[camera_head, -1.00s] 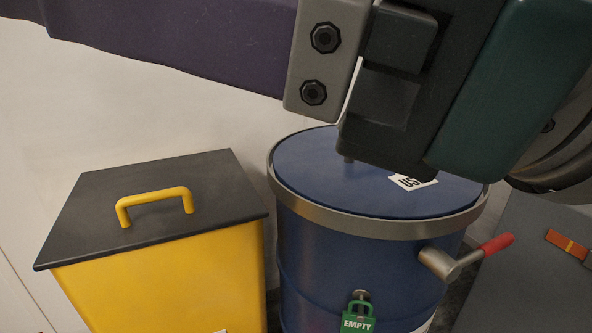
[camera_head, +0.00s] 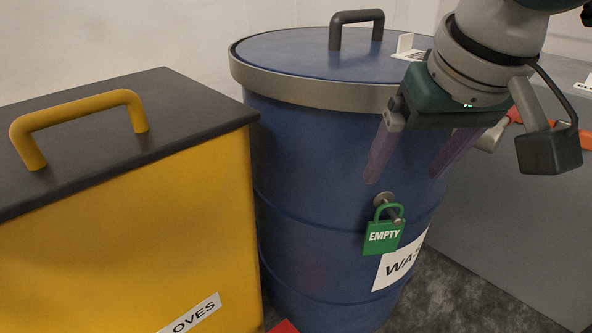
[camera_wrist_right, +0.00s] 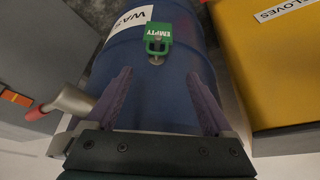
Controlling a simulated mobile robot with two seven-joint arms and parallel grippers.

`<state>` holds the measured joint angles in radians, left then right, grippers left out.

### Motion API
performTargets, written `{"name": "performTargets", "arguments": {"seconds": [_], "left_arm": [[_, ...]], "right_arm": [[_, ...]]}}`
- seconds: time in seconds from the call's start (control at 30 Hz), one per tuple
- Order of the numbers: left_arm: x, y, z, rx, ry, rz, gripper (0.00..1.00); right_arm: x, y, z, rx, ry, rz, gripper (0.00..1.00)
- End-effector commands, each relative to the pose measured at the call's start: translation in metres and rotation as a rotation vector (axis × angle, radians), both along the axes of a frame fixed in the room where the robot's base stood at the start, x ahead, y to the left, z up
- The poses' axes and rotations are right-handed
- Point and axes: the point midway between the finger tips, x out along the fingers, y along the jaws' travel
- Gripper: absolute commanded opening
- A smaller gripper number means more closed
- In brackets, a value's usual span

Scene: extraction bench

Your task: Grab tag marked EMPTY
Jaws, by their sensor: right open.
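The green tag marked EMPTY (camera_head: 382,238) hangs by its shackle from a metal peg (camera_head: 385,203) on the side of the blue drum (camera_head: 310,200). My right gripper (camera_head: 404,180) is open and empty, its two purple fingers pointing down in front of the drum, above the tag and apart from it. In the right wrist view the tag (camera_wrist_right: 158,36) lies beyond the fingertips, roughly between their lines, and the right gripper (camera_wrist_right: 158,82) spans wide with nothing between its fingers. My left gripper is not in view.
A yellow bin (camera_head: 150,240) with a black lid and yellow handle (camera_head: 80,115) stands left of the drum. The drum's lid has a dark handle (camera_head: 356,18). A grey panel (camera_head: 520,190) stands at right.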

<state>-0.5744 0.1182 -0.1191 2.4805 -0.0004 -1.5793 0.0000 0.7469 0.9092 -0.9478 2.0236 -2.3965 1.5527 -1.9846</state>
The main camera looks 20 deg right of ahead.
Motion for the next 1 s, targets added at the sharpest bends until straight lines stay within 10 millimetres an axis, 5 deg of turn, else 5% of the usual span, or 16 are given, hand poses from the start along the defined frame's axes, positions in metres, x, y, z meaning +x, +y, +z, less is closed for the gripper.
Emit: {"name": "performTargets", "arguments": {"seconds": [0.53, 0.87, 1.0], "left_arm": [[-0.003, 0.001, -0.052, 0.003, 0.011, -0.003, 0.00], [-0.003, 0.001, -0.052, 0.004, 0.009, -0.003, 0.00], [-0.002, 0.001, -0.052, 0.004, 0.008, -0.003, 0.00]], "right_arm": [[0.024, -0.007, -0.072, 0.010, 0.003, -0.002, 0.86], [0.027, -0.008, -0.075, 0.010, 0.002, 0.001, 0.85], [0.027, -0.008, -0.075, 0.010, 0.002, 0.001, 0.69]]}}
